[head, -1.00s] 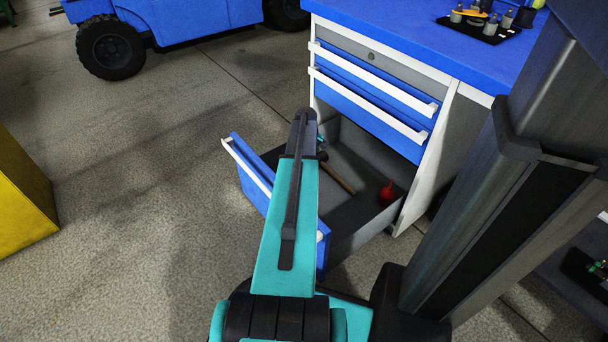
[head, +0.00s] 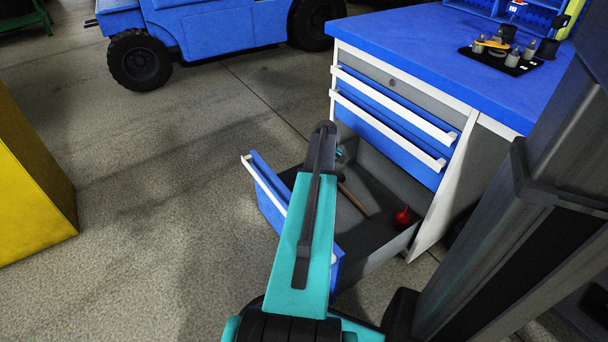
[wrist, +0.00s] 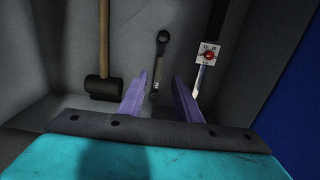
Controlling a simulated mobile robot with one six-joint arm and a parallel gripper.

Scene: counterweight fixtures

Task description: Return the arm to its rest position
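My arm, teal and black, reaches forward over the open bottom drawer (head: 378,241) of the blue and grey workbench in the head view. A wrench (wrist: 158,65) lies on the drawer floor, seen between and beyond the fingers. The gripper itself is hidden behind my arm in the head view.
The bench top (head: 420,45) holds a black tray (head: 500,57). A yellow block (head: 30,190) and blue vehicle (head: 210,40) stand on the floor.

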